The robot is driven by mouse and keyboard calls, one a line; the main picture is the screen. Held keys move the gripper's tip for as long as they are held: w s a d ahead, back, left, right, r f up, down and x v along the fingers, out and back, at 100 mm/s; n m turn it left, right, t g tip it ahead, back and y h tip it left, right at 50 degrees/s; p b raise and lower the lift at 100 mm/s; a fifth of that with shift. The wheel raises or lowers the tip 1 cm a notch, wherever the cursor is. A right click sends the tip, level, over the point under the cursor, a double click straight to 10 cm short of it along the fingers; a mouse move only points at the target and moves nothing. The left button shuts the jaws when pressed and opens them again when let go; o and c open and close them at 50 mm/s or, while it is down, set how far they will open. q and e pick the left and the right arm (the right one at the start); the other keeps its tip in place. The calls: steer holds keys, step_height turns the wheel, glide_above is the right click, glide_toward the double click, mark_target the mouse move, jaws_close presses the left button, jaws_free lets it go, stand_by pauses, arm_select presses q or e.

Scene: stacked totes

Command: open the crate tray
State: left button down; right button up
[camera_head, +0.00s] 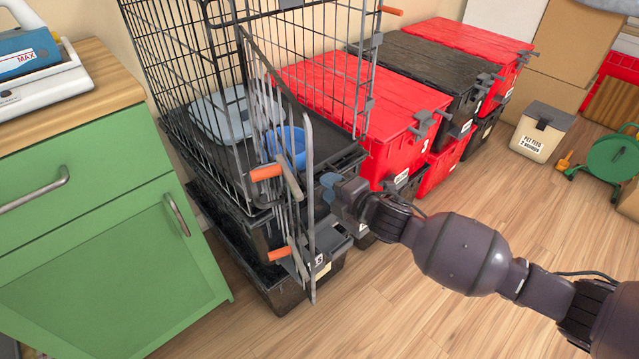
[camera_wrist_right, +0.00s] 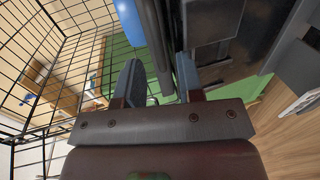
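The wire crate (camera_head: 183,62) stands on stacked black totes, and its wire door (camera_head: 310,215) with orange handles is swung open toward the front. The black crate tray (camera_head: 345,158) forms the crate floor, with its front edge at the door opening. My right gripper (camera_head: 331,184) is at that front edge, beside the open door. In the right wrist view its two fingers (camera_wrist_right: 158,82) are apart, with a dark bar-like edge (camera_wrist_right: 158,35) running between them. A gap shows beside the left finger; contact is unclear. My left gripper is out of view.
A blue bowl (camera_head: 288,146) and a pale pan (camera_head: 222,112) are in the crate. Red totes (camera_head: 345,95) and black totes (camera_head: 425,66) stand to the right. A green cabinet (camera_head: 110,240) is at the left. The wooden floor in front is clear.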

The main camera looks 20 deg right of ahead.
steer(key=shift+b+x, duration=0.45)
steer(key=shift+x, duration=1.35)
steer(key=shift+c, duration=0.5)
jaws_close()
